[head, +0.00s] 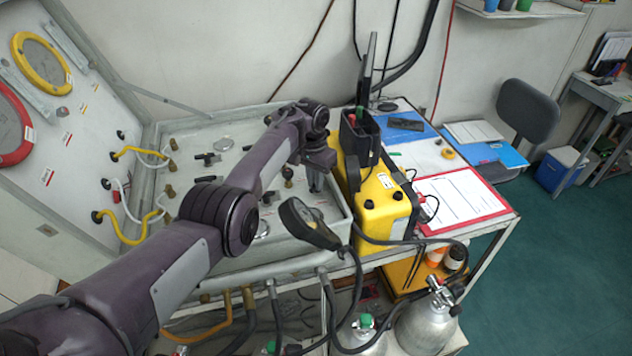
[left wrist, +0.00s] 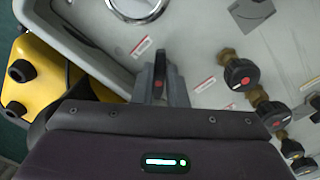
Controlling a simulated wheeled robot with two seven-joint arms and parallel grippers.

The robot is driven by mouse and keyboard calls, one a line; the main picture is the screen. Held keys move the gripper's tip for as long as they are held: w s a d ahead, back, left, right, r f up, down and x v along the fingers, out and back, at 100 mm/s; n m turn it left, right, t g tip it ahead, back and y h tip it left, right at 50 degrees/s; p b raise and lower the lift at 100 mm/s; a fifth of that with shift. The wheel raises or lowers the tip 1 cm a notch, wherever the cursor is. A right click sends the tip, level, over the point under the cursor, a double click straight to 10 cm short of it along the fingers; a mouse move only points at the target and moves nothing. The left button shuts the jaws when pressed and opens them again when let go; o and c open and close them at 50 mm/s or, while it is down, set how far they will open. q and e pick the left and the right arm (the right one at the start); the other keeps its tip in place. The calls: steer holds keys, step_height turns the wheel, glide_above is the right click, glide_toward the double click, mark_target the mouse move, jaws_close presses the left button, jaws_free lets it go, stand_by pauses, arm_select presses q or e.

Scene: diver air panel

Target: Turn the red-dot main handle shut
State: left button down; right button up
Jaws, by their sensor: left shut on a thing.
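My left gripper (head: 316,180) reaches down over the right part of the open grey panel case. In the left wrist view its fingers (left wrist: 161,85) are closed around a narrow black handle (left wrist: 159,64) with a red dot, the red-dot main handle. The handle's upper end shows between the fingers and points up in that view; its base is hidden. In the head view the gripper hides the handle. Round black knobs with red dots on brass valves (left wrist: 240,77) stand to the right of the fingers, apart from them. My right gripper is not in view.
A yellow box (head: 383,200) stands close beside the case's right wall. Other black handles (head: 207,158) and yellow hoses (head: 128,152) are to the left. A clipboard (head: 462,197) lies at right.

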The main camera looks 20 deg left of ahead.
arm_select(q)
steer(key=m+b, duration=0.1)
steer(key=m, duration=0.2)
steer(key=m+b, duration=0.1)
steer(key=shift+w+a+f+b, duration=0.1)
steer(key=shift+w+a+b, duration=0.1)
steer(key=shift+a+b, duration=0.1)
steer(key=shift+w+m+b, duration=0.15)
steer(key=shift+m+b, duration=1.05)
steer(key=shift+m, duration=0.8)
steer(key=shift+r, duration=0.2)
steer(key=c, duration=1.5)
jaws_free()
steer(key=shift+f, duration=0.1)
steer(key=shift+o, duration=0.2)
step_height(320, 180, up, 8)
steer(key=b, duration=0.1)
steer(key=shift+w+b, duration=0.2)
steer(key=shift+b, duration=0.15)
